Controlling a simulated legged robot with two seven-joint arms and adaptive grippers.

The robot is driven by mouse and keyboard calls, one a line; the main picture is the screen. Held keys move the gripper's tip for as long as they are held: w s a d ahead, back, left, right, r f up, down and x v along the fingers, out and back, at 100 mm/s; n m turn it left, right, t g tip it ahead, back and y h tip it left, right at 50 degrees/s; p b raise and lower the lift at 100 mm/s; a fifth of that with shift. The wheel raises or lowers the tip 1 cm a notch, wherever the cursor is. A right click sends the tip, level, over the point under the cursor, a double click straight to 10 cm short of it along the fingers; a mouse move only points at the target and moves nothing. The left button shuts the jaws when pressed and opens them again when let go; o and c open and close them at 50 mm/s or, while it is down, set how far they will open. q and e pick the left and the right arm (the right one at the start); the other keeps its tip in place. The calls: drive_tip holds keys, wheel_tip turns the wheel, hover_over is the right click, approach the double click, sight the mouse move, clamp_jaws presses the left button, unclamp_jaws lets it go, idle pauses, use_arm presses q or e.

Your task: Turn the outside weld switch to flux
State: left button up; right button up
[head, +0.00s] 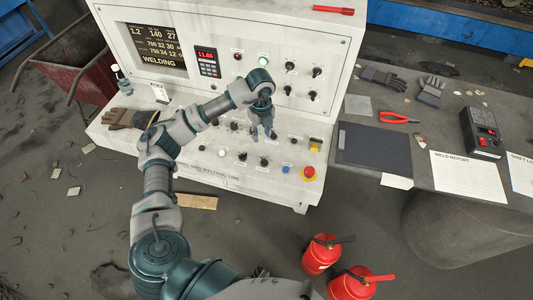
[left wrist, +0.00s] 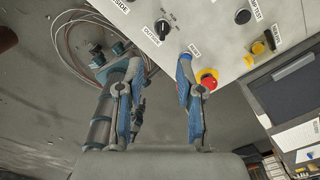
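The weld control panel (head: 225,165) has a sloped lower deck. In the left wrist view a black rotary switch (left wrist: 162,28) with a white pointer line sits by a label that appears to read OUTSIDE. It appears to be the dark knob (head: 264,161) on the front row in the head view. Its small position labels are too blurred to read. My left gripper (head: 263,128) is over the deck, behind that knob in the picture. In the left wrist view the gripper (left wrist: 158,100) has its fingers apart with nothing held between them. My right gripper is not in view.
A blue button (head: 286,169) and a red emergency stop (head: 309,173) sit right of the switch. A yellow control (head: 315,143) is behind them. The display (head: 155,50) reads WELDING. Gloves (head: 130,118) lie on the deck's left end. Fire extinguishers (head: 321,254) stand in front.

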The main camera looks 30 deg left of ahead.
sight(263, 158)
use_arm(q)
drive_tip(key=f, duration=0.9)
drive_tip(key=d+f, duration=0.1)
drive_tip(key=f, duration=0.3)
drive_tip(key=shift+w+d+f, duration=0.1)
drive_tip(key=shift+w+f, duration=0.05)
drive_tip(key=shift+f, duration=0.6)
drive_tip(key=shift+a+f, duration=0.25)
drive_tip(key=shift+a, duration=0.25)
drive_tip(key=shift+d, duration=0.2)
clamp_jaws()
drive_tip(key=shift+d, duration=0.15)
